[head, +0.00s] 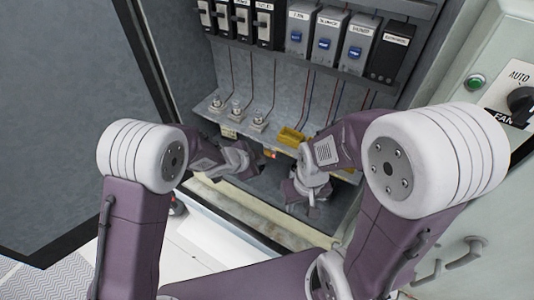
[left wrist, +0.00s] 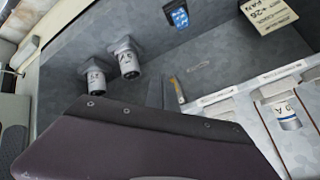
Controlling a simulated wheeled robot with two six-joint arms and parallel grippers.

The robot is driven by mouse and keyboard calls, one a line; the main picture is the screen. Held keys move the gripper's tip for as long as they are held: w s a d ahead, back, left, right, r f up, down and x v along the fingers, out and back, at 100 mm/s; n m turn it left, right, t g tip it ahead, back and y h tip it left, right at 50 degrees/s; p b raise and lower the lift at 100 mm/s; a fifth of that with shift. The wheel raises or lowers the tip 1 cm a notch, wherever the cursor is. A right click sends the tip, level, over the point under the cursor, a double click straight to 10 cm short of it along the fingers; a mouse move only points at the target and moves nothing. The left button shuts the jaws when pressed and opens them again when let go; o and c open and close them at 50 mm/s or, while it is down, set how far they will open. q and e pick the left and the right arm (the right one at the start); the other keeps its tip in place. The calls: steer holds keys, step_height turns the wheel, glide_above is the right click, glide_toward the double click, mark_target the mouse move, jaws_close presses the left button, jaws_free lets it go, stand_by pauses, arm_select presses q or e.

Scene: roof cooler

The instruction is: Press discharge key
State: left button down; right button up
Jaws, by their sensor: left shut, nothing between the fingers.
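Three grey modules with blue keys sit in the upper row of the open cabinet in the head view. Their labels are too small to read surely, so I cannot tell which key is the discharge key; the middle blue key (head: 324,44) is one of them. My left gripper (head: 251,160) is shut and empty, low in the cabinet, well below this row. Its dark finger (left wrist: 155,93) shows in the left wrist view, partly hidden by the purple wrist body. My right gripper (head: 308,194) is beside it, low in the cabinet; its jaw opening is unclear.
A yellow block (head: 291,137) and a small orange-lit part (head: 270,154) are close to my grippers. Several grey fittings (head: 237,107) with wires stand on the ledge to the left. A fan selector knob (head: 521,99) and a green button (head: 475,82) are on the right panel.

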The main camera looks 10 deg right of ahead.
stand_by(0.3)
arm_select(q)
steer(key=shift+w+d+p, duration=0.3)
steer(key=shift+d+p, duration=0.05)
steer(key=shift+w+d+p, duration=0.25)
steer(key=shift+p, duration=0.15)
stand_by(0.5)
stand_by(0.4)
steer(key=shift+s+a+b, duration=0.5)
steer(key=shift+a, duration=0.1)
